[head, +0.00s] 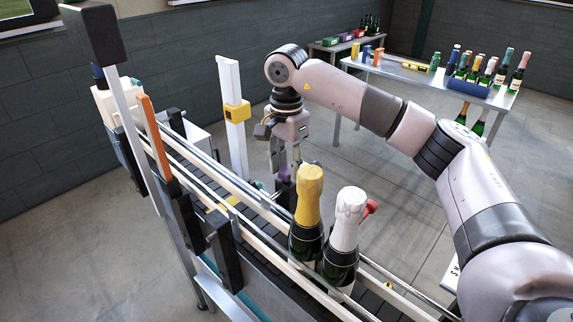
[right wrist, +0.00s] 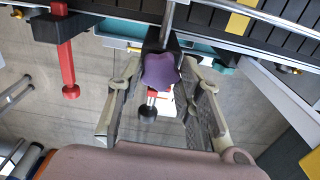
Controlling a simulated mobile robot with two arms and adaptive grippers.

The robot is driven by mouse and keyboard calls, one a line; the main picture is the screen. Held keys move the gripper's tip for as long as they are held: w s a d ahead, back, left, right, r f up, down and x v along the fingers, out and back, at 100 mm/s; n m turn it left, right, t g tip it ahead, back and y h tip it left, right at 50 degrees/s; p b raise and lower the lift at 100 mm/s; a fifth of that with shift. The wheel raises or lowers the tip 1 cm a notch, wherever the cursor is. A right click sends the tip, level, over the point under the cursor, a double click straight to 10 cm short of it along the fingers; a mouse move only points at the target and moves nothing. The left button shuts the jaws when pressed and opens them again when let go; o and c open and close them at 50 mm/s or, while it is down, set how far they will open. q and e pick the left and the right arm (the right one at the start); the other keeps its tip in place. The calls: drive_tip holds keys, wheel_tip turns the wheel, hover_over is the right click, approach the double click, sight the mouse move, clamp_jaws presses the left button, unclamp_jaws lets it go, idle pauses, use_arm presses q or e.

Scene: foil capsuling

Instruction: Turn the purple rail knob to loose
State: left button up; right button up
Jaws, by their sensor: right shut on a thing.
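The purple rail knob (right wrist: 161,72) has a lobed shape and sits on a dark block at the conveyor's side rail. In the right wrist view it lies between the two fingers of my right gripper (right wrist: 162,90). In the head view my right gripper (head: 284,166) reaches down at the rail's far side, fingers pointing down, shut on the knob (head: 284,173). Only a little purple shows there, and the fingers hide most of the knob. Which way the knob is turned cannot be told. My left gripper is not in view.
Two bottles, one gold-topped (head: 308,215) and one white-topped (head: 344,235), stand on the conveyor near my right gripper. A red-handled knob (right wrist: 66,60) lies beside the purple one. A post with a yellow block (head: 236,112) stands left of the gripper. A table (head: 400,72) with bottles stands behind.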

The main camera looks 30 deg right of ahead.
sight(287, 170)
drive_tip(key=shift+w+r, duration=0.1)
drive_tip(key=shift+r, duration=0.1)
drive_tip(key=o, duration=1.2)
drive_tip(key=shift+f, duration=0.1)
drive_tip(key=shift+c, duration=0.2)
wheel_tip(287, 170, up, 12)
